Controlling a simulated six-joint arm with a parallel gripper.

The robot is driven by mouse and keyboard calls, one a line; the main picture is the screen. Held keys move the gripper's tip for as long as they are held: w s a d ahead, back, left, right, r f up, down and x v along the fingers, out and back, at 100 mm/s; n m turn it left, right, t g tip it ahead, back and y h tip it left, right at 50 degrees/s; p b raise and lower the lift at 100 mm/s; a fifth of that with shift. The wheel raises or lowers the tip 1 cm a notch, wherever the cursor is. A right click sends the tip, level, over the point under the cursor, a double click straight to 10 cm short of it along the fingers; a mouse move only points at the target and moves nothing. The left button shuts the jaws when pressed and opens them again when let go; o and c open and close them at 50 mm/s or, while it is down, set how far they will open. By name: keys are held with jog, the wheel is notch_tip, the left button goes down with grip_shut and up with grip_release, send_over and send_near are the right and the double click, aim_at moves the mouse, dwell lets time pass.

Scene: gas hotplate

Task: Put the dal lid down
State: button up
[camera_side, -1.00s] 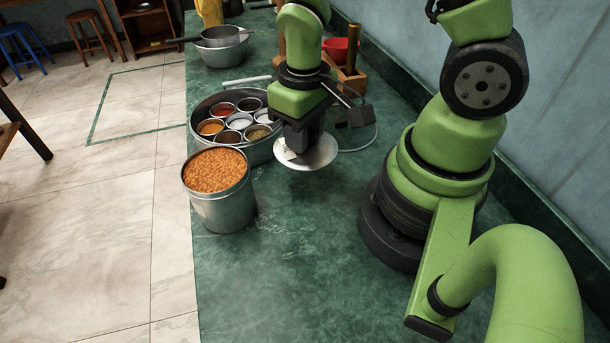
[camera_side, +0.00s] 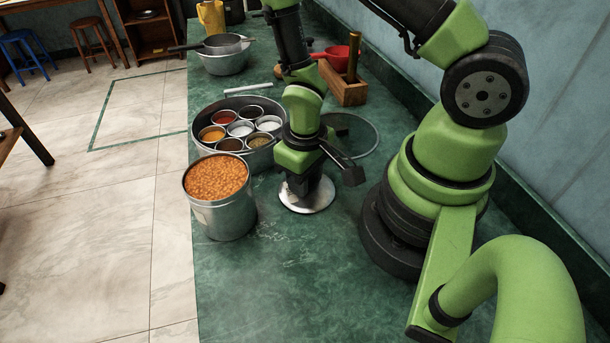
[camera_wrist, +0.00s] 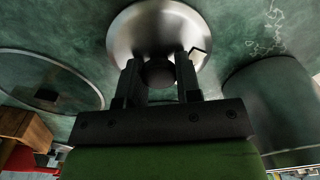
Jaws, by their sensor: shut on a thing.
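The dal lid (camera_side: 318,203) is a round silver metal disc, low at the green counter in the side view, to the right of the dal tin. I cannot tell for sure whether its rim touches the counter. My gripper (camera_side: 301,186) points down over it. In the wrist view my gripper (camera_wrist: 158,72) is shut on the lid's dark round knob, with the shiny lid (camera_wrist: 130,32) beyond the fingers. The open steel dal tin (camera_side: 227,213), full of orange dal (camera_side: 215,177), stands close to the left.
A round spice box (camera_side: 200,152) with several small bowls stands behind the tin. The front counter is clear.

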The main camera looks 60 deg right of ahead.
jog(key=shift+f, duration=0.15)
jog(key=o, duration=0.9)
jog(key=shift+s+a+r+m+t+y, duration=0.4)
jog(key=shift+s+r+t, duration=0.7)
jog(key=shift+r, duration=4)
jog(key=shift+s+a+r+m+t+y, duration=0.35)
jog(key=shift+s+r+t, duration=0.7)
jog(key=shift+r, duration=4.05)
jog(key=shift+s+a+r+m+t+y, duration=0.5)
jog(key=shift+r+t, duration=0.95)
jog(key=shift+r, duration=3.65)
jog(key=shift+s+h, duration=0.15)
jog(key=shift+h, duration=0.1)
